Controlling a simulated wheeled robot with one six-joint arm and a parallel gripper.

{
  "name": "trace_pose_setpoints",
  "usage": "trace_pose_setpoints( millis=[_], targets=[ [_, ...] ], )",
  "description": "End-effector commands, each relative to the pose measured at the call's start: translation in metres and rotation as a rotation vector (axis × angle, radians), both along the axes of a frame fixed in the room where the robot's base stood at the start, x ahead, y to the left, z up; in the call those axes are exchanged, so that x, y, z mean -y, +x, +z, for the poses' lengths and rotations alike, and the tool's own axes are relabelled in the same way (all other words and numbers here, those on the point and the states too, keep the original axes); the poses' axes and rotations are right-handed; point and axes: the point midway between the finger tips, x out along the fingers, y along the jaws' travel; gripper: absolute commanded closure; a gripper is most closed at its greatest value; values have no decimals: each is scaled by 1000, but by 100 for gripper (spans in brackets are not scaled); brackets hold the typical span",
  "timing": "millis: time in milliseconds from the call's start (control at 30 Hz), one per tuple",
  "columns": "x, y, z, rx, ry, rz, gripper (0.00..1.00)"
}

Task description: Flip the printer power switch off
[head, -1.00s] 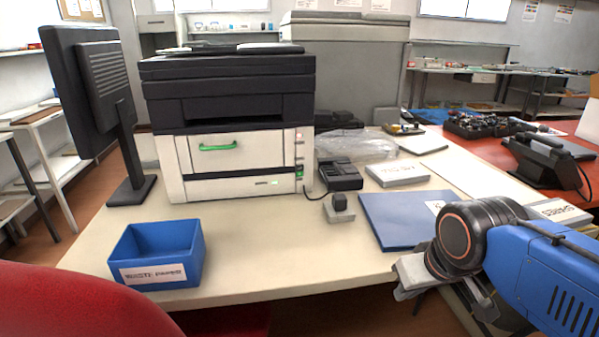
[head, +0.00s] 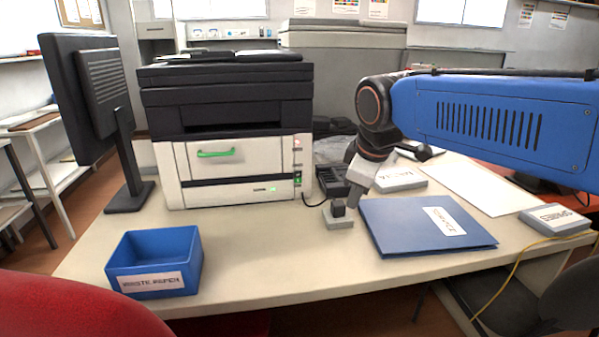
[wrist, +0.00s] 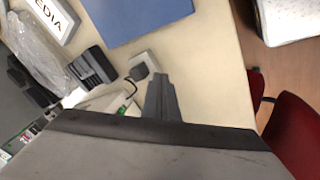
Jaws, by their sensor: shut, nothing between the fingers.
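The printer (head: 240,165), black above and white below, stands at the back left of the table with a green handle on its front door. A narrow control strip runs down its right front edge. A small green-lit switch (head: 298,180) sits low on that strip, and a small green spot (wrist: 122,110) shows beside the fingers in the wrist view. My gripper (head: 356,203) is shut and empty, pointing down to the right of the printer, apart from the switch. Its fingers also show in the wrist view (wrist: 160,95). Which way the switch is set is too small to tell.
A small grey block with a black knob (head: 339,215) stands close to my fingertips. A black device (head: 331,181) with a cable is behind it. A blue folder (head: 420,225) lies to the right, a blue bin (head: 153,265) front left. The table before the printer is clear.

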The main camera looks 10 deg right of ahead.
Motion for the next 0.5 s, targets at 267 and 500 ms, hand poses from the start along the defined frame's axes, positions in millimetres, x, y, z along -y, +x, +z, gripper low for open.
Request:
trace_pose_setpoints(
  millis=[267, 500],
  targets=[
    [-37, 57, 31, 4, -117, 264, 100],
    [-69, 98, 50, 10, -209, 466, 100]
  ],
)
